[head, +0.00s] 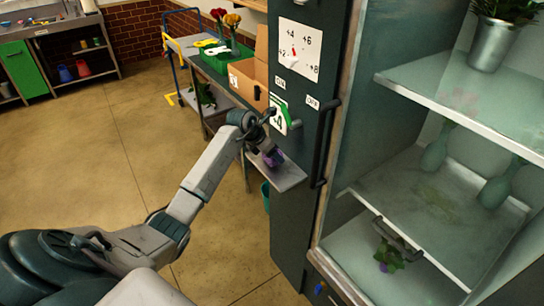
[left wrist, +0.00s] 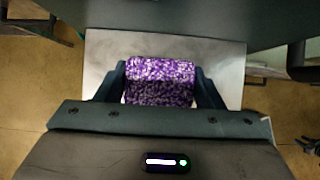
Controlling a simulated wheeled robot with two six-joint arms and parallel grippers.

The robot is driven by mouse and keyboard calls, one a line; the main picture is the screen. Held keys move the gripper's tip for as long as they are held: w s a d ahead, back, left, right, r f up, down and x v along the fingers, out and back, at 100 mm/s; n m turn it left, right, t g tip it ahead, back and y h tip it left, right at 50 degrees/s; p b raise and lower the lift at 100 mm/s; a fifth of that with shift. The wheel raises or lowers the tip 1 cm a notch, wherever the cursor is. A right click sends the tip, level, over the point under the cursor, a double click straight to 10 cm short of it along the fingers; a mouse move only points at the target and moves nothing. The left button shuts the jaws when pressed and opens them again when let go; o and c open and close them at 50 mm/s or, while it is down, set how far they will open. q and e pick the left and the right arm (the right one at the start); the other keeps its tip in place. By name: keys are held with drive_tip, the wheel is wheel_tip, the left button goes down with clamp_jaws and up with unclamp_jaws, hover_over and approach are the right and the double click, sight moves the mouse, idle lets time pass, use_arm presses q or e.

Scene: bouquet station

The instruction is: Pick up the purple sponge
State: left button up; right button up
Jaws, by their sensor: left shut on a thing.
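The purple sponge (left wrist: 159,82) is a speckled block between the two fingers of my left gripper (left wrist: 160,92) in the left wrist view. The fingers press on its left and right sides, so the gripper is shut on it. A small grey metal shelf (left wrist: 225,75) lies below the sponge; I cannot tell if the sponge touches it. In the head view my left gripper (head: 270,150) is over the small shelf, with a bit of the purple sponge showing under it.
A dark cabinet panel (head: 292,215) with a vertical handle stands right beside the shelf. A glass-sided cabinet (head: 430,95) with vases is at the right. A cardboard box (head: 247,80) and green crate (head: 213,61) sit on the bench behind. The floor at left is open.

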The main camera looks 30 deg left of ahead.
use_arm(q)
wheel_tip(320, 180, up, 2)
drive_tip(key=shift+s+r+b, duration=0.1)
drive_tip(key=shift+b, duration=0.65)
drive_tip(key=s+d+b, duration=0.2)
drive_tip(key=s, duration=0.5)
drive_tip(key=s+d+r+b, duration=0.1)
drive_tip(key=s+d+b, duration=0.1)
drive_tip(key=s, duration=0.6)
drive_tip(key=shift+d+r+b, duration=0.3)
drive_tip(key=shift+d+b, duration=0.1)
drive_tip(key=o, duration=0.4)
drive_tip(key=c, duration=0.3)
